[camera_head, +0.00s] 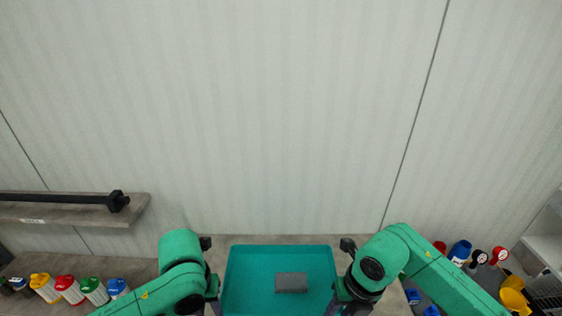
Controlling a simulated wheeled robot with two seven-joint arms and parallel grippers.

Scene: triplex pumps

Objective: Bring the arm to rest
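My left arm (181,262) is green and comes in from the lower left. My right arm (403,252) is green and comes in from the lower right. Both bend downward beside a teal tray (253,268), one on each side. The wrists run down to the bottom edge of the picture. The fingertips of both grippers are out of view below the frame. A dark grey flat block (291,283) lies in the tray, apart from both arms.
A wall shelf (75,212) with a long black bar (60,198) is at the left. Several coloured-cap bottles (69,289) stand below it. A blue bottle (459,252), red round-headed items (499,254) and a yellow item (514,299) are at the right. The pale wall behind is bare.

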